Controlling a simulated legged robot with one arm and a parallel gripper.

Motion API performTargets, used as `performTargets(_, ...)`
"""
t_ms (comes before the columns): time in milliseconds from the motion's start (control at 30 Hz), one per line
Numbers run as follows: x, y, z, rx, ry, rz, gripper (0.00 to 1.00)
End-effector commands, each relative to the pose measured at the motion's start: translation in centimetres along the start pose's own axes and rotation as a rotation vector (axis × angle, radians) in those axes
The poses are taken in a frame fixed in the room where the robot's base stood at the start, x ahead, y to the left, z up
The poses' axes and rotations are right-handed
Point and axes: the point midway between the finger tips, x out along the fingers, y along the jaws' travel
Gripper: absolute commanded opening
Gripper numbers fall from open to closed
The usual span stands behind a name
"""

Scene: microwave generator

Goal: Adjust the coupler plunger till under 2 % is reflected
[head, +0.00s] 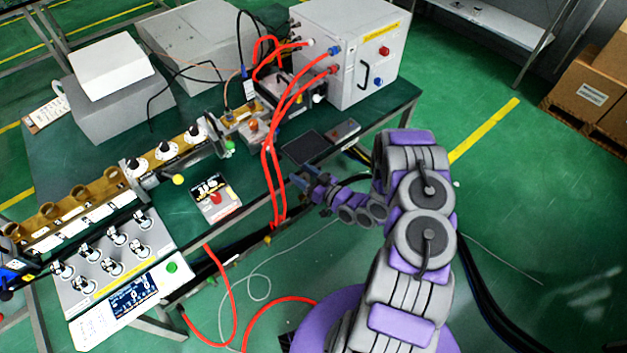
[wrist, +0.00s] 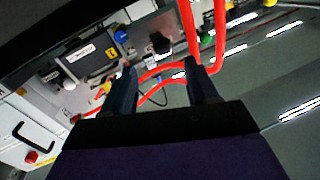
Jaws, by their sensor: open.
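The brass waveguide line (head: 165,163) runs along the left of the bench, with several white dials on top. I cannot tell for certain which part is the coupler plunger. A small control panel with a display (head: 133,297) stands at the front left; its figures are too small to read. My gripper (head: 300,180) is in front of the bench edge, right of the small box with a red button (head: 214,198). In the wrist view my gripper (wrist: 161,83) is open, with nothing held between its fingers. A black knob (wrist: 160,43) shows beyond and between the fingertips.
Red cables (head: 272,150) hang from the large white cabinet (head: 350,55) down past the bench edge, close to my gripper. They cross behind the fingers in the wrist view (wrist: 165,68). Grey boxes (head: 115,100) fill the bench's back left. Cardboard boxes (head: 590,90) stand at right.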

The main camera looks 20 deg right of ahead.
Motion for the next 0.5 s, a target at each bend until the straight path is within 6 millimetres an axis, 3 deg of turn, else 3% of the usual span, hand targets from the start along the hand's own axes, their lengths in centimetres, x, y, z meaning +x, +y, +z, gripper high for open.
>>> performTargets(200,-2.9,0.1,-0.1,0.0,0.002,0.002,0.58)
performTargets(500,-4.3,0.0,0.0,-0.001,0.002,-0.001,0.58)
